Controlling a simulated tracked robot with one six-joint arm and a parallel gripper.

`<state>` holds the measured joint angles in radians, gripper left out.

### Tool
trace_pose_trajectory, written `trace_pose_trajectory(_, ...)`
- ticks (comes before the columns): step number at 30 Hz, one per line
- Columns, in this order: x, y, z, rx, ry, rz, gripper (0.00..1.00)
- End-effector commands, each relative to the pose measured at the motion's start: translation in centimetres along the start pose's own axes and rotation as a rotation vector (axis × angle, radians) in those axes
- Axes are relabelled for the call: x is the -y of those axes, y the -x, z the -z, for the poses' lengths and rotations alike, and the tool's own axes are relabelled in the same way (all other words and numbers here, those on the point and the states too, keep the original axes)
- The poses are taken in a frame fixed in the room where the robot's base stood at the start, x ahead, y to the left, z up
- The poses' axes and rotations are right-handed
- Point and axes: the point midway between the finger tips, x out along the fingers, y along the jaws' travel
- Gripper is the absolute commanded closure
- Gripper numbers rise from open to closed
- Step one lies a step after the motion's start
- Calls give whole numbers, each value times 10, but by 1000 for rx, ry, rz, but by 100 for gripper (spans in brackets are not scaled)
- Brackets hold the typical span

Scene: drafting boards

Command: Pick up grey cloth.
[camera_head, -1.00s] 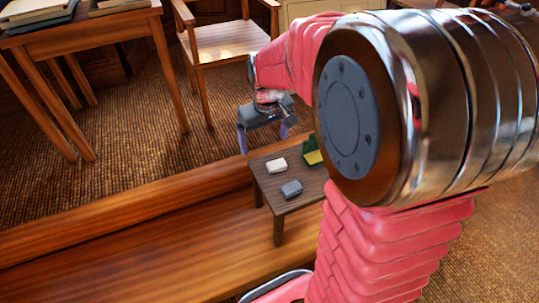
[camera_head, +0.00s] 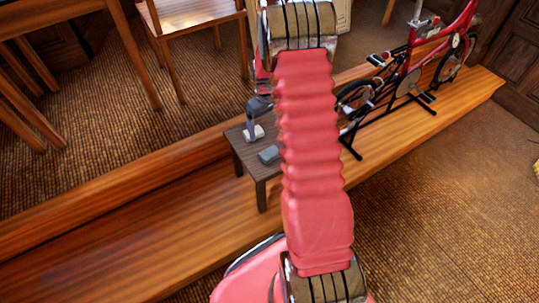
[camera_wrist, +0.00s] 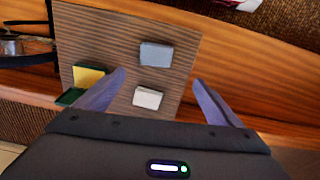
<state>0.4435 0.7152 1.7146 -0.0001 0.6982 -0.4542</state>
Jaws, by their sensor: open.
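The grey cloth (camera_head: 269,154) is a small folded block lying on a small dark wooden table (camera_head: 262,190). In the wrist view the grey cloth (camera_wrist: 156,54) lies flat on the tabletop, just beyond my fingertips. My gripper (camera_wrist: 159,77) is open and empty, its two purple-grey fingers spread wide to either side. A white folded block (camera_wrist: 147,97) lies between the fingers in that view. In the head view my gripper (camera_head: 254,117) is partly hidden behind my pink arm, one finger showing above the white block (camera_head: 254,132).
A green and yellow block (camera_wrist: 88,78) lies by the left finger in the wrist view; my arm hides it in the head view. The table stands on a wooden step (camera_head: 130,225).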

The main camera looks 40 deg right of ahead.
Motion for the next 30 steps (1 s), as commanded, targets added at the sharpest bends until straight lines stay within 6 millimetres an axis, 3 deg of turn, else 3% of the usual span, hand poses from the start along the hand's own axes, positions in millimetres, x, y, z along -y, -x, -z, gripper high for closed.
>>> trace_pose_trajectory(4, -8, -18, -1, 11, -1, 6, 12)
trace_pose_trajectory(19, -8, -28, -2, 14, 1, 7, 12)
trace_pose_trajectory(30, -7, -79, -2, 14, 1, 7, 12)
